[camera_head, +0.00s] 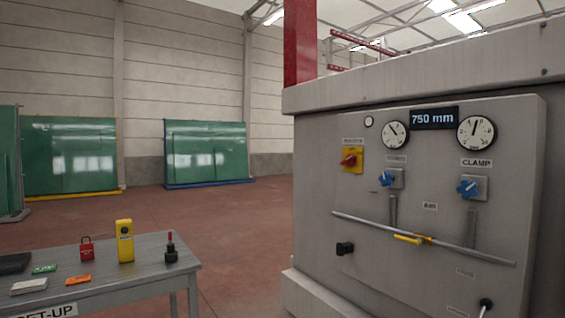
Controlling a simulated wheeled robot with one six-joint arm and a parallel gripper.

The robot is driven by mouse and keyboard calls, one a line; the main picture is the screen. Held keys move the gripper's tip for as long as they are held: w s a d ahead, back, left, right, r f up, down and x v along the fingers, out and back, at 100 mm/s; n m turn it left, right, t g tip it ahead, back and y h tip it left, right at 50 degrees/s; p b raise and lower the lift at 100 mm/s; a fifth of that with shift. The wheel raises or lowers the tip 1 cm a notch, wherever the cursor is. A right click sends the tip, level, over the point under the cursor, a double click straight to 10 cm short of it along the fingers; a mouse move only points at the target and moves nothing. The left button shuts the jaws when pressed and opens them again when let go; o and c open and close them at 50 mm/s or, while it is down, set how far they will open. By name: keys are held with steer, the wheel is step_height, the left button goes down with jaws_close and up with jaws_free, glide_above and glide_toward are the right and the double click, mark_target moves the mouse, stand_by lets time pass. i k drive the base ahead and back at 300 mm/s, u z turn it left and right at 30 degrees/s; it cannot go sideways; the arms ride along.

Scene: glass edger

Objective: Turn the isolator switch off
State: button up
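The isolator switch (351,160) is a red rotary handle on a yellow square plate. It sits at the upper left of the grey machine panel (400,270), under a small label that seems to read "ISOLATOR". The red handle lies roughly sideways, slightly tilted; I cannot read its position marks. My gripper is not in view, and nothing covers the switch.
Blue knobs (468,188), dials (476,133), a "750 mm" display (434,118) and a rod with a yellow clamp (407,239) share the panel. A grey table (150,273) with a red padlock (87,250) and yellow device (125,241) stands left. Floor between is clear.

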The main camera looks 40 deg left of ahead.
mark_target(351, 159)
steer(key=u, duration=1.55)
steer(key=i, duration=1.85)
steer(key=z, duration=0.4)
